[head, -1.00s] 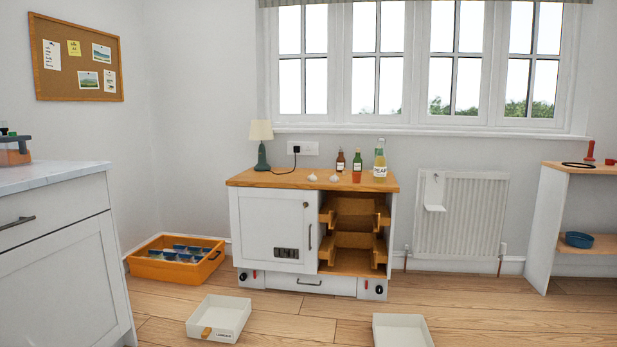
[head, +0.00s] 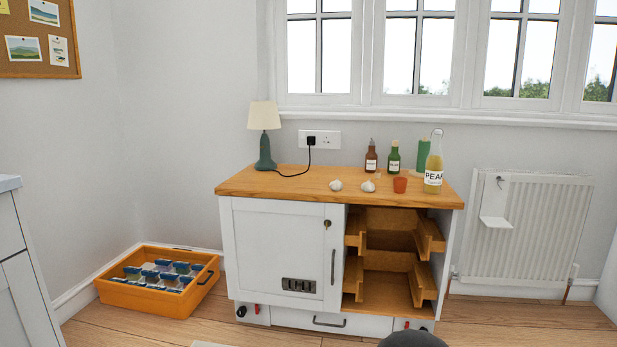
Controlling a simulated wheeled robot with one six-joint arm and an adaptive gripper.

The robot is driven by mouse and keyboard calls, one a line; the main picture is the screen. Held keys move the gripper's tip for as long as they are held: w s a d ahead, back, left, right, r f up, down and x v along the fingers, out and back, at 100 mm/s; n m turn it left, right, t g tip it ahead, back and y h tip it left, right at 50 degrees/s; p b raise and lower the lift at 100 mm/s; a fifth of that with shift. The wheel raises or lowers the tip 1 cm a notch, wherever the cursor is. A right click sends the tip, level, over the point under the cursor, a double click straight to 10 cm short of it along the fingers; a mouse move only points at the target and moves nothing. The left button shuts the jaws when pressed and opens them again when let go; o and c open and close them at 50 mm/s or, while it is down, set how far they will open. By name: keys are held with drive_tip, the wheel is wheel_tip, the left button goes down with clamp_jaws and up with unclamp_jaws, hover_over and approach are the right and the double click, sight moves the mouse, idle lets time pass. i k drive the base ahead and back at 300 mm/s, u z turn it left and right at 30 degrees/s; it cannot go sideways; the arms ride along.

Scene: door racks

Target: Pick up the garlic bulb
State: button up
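Two small whitish bulb-like lumps sit on the wooden top of the white cabinet in the head view. The left one (head: 336,185) is rounded, and the right one (head: 368,186) lies just beside it, apart from it. Either could be the garlic bulb; they are too small to tell. My gripper is not in view. A dark rounded shape at the bottom edge looks like part of my own arm.
The lamp cord crosses the top. An orange crate (head: 140,300) stands left on the floor.

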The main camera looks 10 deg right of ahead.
sight(337, 185)
drive_tip(key=u, duration=0.15)
drive_tip(key=i, duration=1.65)
drive_tip(key=u, duration=0.1)
